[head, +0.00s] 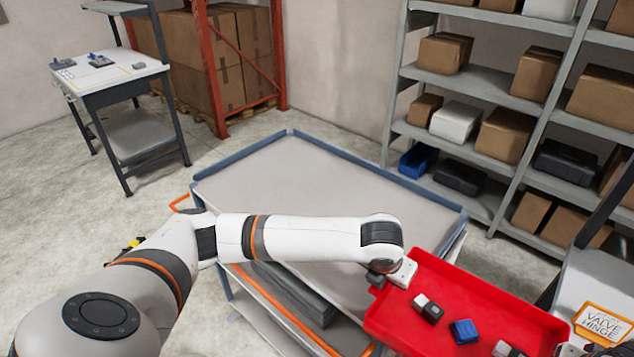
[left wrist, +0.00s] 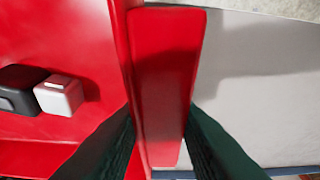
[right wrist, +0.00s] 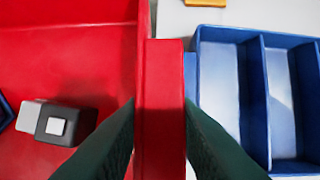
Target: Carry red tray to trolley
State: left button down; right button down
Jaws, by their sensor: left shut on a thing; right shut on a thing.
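The red tray (head: 445,283) is at the lower right of the head view, its left end overlapping the trolley's near right side in the picture. It holds a black-and-white block (head: 428,308), a blue block (head: 463,331) and another pale block (head: 507,349). My left gripper (left wrist: 160,125) is shut on the tray's red grip at one end. My right gripper (right wrist: 160,125) is shut on the grip at the other end, mostly out of the head view. The trolley (head: 300,170) has an empty grey top with a blue rim. I cannot tell the tray's height above it.
A white bench (head: 575,285) with a "VALVE HINGE" sign (head: 600,325) stands at the right. A blue divided bin (right wrist: 255,100) lies beside the tray's right end. Shelving (head: 480,90) with boxes stands behind; a small table (head: 110,75) is at far left.

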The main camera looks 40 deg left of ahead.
aim_at(315, 205)
jog(key=i+j, duration=0.15)
jog(key=j, duration=0.2)
jog(key=i+j+z, duration=0.1)
jog(key=j, duration=0.3)
jog(key=i+j, duration=0.15)
jog(key=j, duration=0.2)
jog(key=i+j, duration=0.1)
jog(key=j, duration=1.55)
